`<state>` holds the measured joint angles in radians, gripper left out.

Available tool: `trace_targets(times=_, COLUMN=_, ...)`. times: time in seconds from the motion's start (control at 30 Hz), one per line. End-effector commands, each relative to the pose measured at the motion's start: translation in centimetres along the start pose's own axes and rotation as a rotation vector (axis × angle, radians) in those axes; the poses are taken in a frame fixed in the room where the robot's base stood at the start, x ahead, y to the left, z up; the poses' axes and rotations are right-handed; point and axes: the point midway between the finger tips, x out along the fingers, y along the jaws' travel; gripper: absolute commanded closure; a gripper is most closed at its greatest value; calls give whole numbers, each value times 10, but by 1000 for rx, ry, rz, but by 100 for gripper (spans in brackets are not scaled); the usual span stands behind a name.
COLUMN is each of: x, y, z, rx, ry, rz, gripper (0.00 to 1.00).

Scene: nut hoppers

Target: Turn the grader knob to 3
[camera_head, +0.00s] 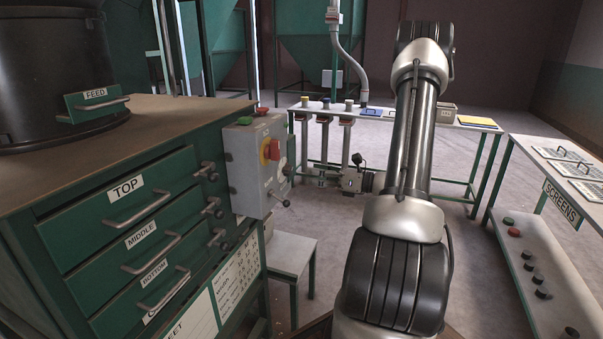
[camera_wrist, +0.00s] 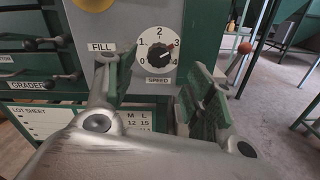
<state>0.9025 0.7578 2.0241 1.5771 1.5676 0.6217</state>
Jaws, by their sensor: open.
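The grader knob (camera_wrist: 158,54) is a black knob on a round white dial marked 0 to 4, with a SPEED label below. Its red pointer mark appears directed up and right, at or near the 3. My gripper (camera_wrist: 156,72) is open, with one green-padded finger low on each side of the dial in the wrist view. Nothing shows between the fingers, and the knob looks untouched. In the head view the grey control box (camera_head: 247,172) hangs at the cabinet's right side, and my gripper (camera_head: 347,180) is just right of it.
The green drawer cabinet (camera_head: 60,232) stands left, with a black drum (camera_head: 55,75) on top. A SCREENS bench (camera_head: 520,150) stands right.

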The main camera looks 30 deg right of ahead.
Motion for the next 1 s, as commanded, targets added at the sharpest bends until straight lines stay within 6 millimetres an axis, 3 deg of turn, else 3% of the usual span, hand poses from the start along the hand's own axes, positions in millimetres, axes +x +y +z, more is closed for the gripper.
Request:
trace_targets(times=0.1, x=-25, y=0, z=0, rx=0, ry=-1, rz=-2, gripper=46)
trace_targets(times=0.3, x=-46, y=0, z=0, rx=0, ry=0, rz=-1, gripper=46)
trace_targets(times=1.0, x=-50, y=-2, z=-4, rx=-46, ry=16, rz=-6, gripper=46)
